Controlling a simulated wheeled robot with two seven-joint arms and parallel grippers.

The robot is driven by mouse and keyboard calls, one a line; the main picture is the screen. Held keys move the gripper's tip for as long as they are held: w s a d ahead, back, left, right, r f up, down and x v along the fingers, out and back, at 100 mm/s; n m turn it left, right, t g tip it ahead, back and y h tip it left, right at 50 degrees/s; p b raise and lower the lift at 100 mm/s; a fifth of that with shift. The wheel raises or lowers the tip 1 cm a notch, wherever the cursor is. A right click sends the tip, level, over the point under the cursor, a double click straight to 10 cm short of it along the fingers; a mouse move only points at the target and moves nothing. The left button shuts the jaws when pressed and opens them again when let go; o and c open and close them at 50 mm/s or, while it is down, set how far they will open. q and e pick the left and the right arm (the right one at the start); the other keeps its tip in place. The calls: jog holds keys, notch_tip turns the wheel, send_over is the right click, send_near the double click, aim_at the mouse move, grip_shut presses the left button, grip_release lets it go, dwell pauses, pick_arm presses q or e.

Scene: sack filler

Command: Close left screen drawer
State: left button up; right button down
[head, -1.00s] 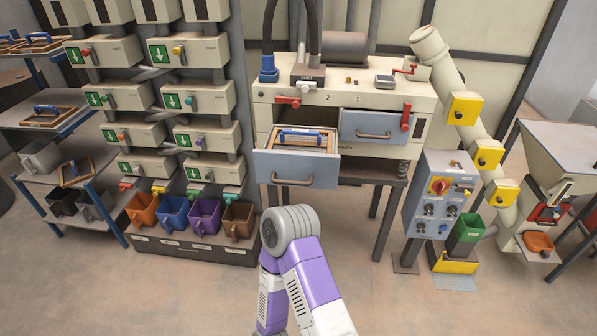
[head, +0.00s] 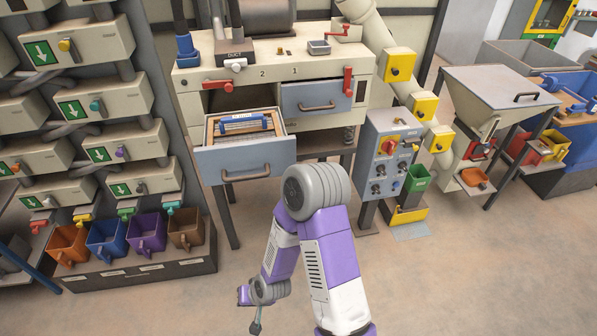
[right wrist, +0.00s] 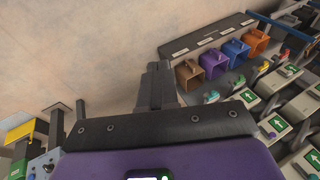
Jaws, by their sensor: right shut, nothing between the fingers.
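The left screen drawer (head: 246,161) has a blue-grey front and is pulled out of the cream machine, below the "2" mark, in the head view. A wooden-framed screen (head: 244,125) with a blue handle lies in it. My right gripper (head: 257,321) is low in front of the machine, below and apart from the open drawer. In the right wrist view the right gripper (right wrist: 158,85) is shut and empty. My left gripper is not in view.
A red lever (head: 217,86) lies level above the open drawer; another red lever (head: 347,82) hangs upright beside the right drawer. A grey control box (head: 390,150) stands right of the machine. Coloured bins (head: 147,232) line the floor at left. The floor in front is clear.

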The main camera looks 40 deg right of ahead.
jog(key=w+d+r+m+t+h+b, duration=0.2)
jog(key=w+d+r+m+t+b, duration=0.25)
jog(key=w+d, duration=0.2)
pick_arm(q)
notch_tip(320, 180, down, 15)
jog(key=b, duration=0.9)
pick_arm(e)
jog(key=m+t+h, duration=0.6)
jog(key=m+h, duration=0.4)
jog(key=m, duration=0.3)
send_near(292, 158)
jog(key=d+v, duration=0.1)
jog(key=v, duration=0.5)
pick_arm(q)
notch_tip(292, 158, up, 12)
jog(key=p, duration=1.1)
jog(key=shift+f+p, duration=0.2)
jog(key=shift+p, duration=0.15)
pick_arm(e)
jog(key=shift+y, duration=0.3)
jog(key=x, duration=1.2)
jog(key=shift+w+r, duration=0.2)
jog(key=shift+w, duration=0.05)
